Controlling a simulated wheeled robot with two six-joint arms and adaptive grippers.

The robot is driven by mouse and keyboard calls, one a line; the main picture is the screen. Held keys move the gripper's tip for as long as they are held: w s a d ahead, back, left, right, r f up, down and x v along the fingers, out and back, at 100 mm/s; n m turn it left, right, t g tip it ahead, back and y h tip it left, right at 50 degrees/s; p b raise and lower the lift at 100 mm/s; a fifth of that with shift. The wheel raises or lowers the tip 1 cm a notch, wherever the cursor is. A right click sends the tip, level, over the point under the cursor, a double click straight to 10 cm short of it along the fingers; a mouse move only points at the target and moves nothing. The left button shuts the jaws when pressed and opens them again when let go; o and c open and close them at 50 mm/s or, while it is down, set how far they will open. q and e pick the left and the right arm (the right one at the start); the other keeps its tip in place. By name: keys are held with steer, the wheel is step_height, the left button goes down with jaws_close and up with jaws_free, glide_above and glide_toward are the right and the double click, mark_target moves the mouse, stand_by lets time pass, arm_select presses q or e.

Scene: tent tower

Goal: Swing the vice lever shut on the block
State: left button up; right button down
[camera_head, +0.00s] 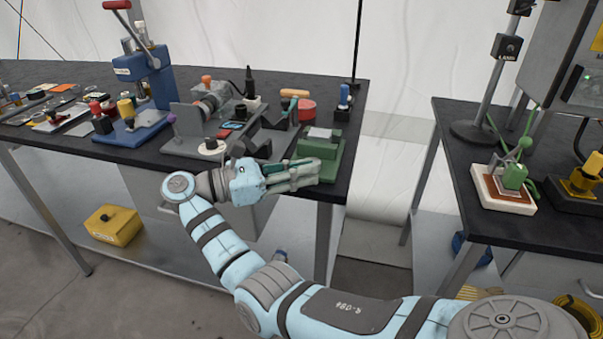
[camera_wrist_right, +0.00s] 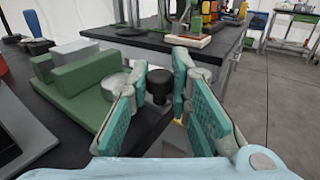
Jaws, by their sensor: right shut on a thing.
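The green vice (camera_head: 329,157) stands at the right end of the long dark bench. It also shows at the left of the right wrist view (camera_wrist_right: 80,100), with a grey block (camera_wrist_right: 75,49) by its green jaws. The block shows on top of the vice in the head view (camera_head: 320,133). The lever's black knob (camera_wrist_right: 160,86) stands upright beside a grey round part of the vice. My right gripper (camera_head: 312,172) is at the vice's near side. In the wrist view its green-padded fingers (camera_wrist_right: 160,74) are shut on the knob, one on each side. My left gripper is out of view.
A blue press (camera_head: 146,80) and a grey fixture (camera_head: 190,125) stand left of the vice. A blue-topped item (camera_head: 344,100) and a red round container (camera_head: 305,110) are behind it. A second bench (camera_head: 470,160) stands to the right, across a gap.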

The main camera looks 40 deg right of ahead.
steer(key=c, duration=1.4)
jaws_free()
steer(key=shift+d, duration=0.15)
steer(key=shift+c, duration=0.2)
step_height(320, 180, up, 10)
steer(key=shift+r, duration=0.1)
